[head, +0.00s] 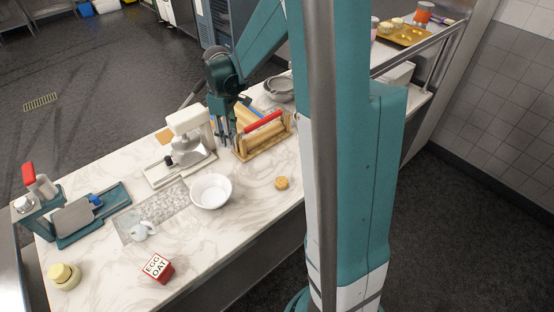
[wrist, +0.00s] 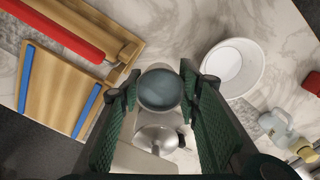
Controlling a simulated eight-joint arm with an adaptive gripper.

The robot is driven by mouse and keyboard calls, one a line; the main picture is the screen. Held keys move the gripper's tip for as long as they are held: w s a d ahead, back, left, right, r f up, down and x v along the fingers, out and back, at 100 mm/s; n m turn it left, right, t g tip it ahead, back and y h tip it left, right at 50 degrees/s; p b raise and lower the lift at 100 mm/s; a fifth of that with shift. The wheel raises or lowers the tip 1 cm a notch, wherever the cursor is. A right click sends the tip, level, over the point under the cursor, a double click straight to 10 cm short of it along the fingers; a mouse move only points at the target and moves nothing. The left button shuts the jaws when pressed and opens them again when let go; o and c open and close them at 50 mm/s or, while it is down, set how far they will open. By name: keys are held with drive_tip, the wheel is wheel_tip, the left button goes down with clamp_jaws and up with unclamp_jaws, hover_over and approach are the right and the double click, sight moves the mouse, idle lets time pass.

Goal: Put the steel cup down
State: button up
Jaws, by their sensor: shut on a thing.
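The steel cup (wrist: 160,88) shows in the wrist view as a round, dark grey-blue shape with a paler rim, between my fingers. My gripper (wrist: 163,92) is shut on it, with one green finger pad on each side. In the head view my gripper (head: 226,138) points down over the marble counter (head: 110,262), between the white stand appliance and the wooden rack. The cup is not clearly distinguishable there, and I cannot tell its height above the counter.
The white appliance (head: 185,122) stands close on the left; the wooden rack (head: 243,151) with a red-handled rolling pin (head: 264,121) is on the right. A white bowl (head: 211,191) and a round biscuit (head: 282,183) are nearer. Counter around the biscuit is clear.

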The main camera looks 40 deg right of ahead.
drive_tip(key=s+d+m, duration=0.2)
drive_tip(key=s+d, duration=0.2)
drive_tip(key=d, duration=0.4)
drive_tip(key=s+d+m, duration=0.1)
drive_tip(key=s+d, duration=0.2)
drive_tip(key=d, duration=0.5)
hover_over(277, 159)
drive_tip(key=shift+m, duration=0.3)
drive_tip(key=shift+d+f, duration=0.1)
drive_tip(key=shift+f, duration=2.4)
drive_tip(key=shift+f, duration=0.1)
drive_tip(key=shift+f, duration=2.85)
drive_tip(key=shift+f, duration=0.1)
drive_tip(key=shift+f, duration=1.95)
drive_tip(key=shift+f, duration=0.2)
